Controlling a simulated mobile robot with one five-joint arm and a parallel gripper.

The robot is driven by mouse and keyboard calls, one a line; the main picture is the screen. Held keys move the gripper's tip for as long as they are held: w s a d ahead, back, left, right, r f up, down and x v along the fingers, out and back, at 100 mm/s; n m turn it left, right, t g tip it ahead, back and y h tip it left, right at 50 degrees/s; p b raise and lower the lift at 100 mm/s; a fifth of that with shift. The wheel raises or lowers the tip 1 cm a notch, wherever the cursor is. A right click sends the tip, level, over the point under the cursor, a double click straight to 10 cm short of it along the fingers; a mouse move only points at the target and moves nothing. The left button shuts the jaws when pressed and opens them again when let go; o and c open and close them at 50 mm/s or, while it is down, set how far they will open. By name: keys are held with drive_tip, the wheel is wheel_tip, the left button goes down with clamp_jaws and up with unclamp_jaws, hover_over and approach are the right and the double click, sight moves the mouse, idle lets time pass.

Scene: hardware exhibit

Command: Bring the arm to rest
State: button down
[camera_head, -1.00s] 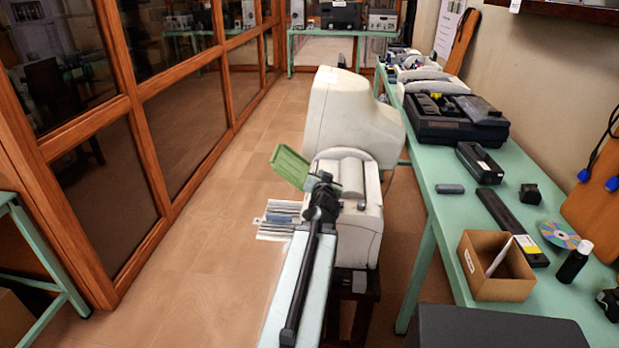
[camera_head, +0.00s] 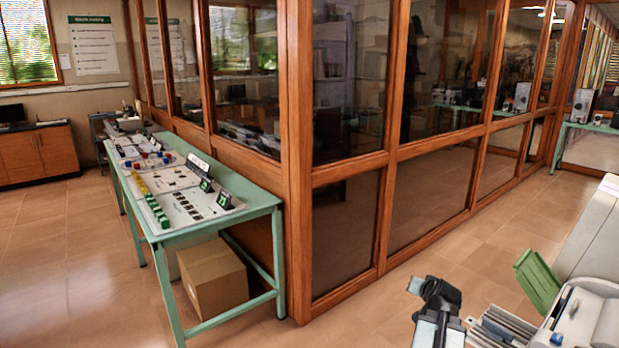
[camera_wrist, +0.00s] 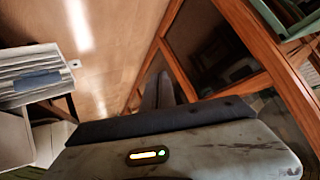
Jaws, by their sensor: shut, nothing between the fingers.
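My arm shows at the bottom right of the head view, with a dark joint and a small pale end piece; the finger details are too small to tell there. In the wrist view my gripper (camera_wrist: 159,90) has its two grey fingers together, shut and empty, over the tan floor near the wooden partition. The worn grey wrist housing with a small lit indicator fills the bottom of that view. Nothing is touching the fingers.
A white machine with a green flap (camera_head: 538,281) stands right of my arm; its paper tray (camera_wrist: 30,75) shows in the wrist view. A glazed wooden partition (camera_head: 297,170) stands ahead. A teal table (camera_head: 240,212) with exhibits and a cardboard box (camera_head: 213,278) are left. Floor between is clear.

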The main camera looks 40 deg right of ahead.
drive_tip(key=w+a+f+n+g+y, duration=0.1)
drive_tip(key=w+a+f+n+y, duration=0.1)
drive_tip(key=w+a, duration=0.5)
drive_tip(key=w+a+f+n+y, duration=0.2)
drive_tip(key=w+a, duration=0.1)
drive_tip(key=a, duration=0.8)
drive_tip(key=w+a+f+n+g+y, duration=0.1)
drive_tip(key=w+a+f+n+y, duration=0.1)
drive_tip(key=w+a, duration=0.5)
drive_tip(key=s+a+f+n+g, duration=0.1)
drive_tip(key=s+a+n+g, duration=0.1)
drive_tip(key=a, duration=1)
drive_tip(key=s+a+f+n+g+y, duration=0.1)
drive_tip(key=a+n+g, duration=0.1)
drive_tip(key=a, duration=0.9)
drive_tip(key=s+a+f+n+g, duration=0.2)
drive_tip(key=a+n, duration=0.1)
drive_tip(key=a, duration=0.9)
wheel_tip(320, 180, up, 16)
drive_tip(key=p, duration=1.5)
drive_tip(key=shift+w+d+f+m, duration=0.15)
drive_tip(key=shift+w+f+m, duration=0.05)
drive_tip(key=shift+w+m, duration=0.1)
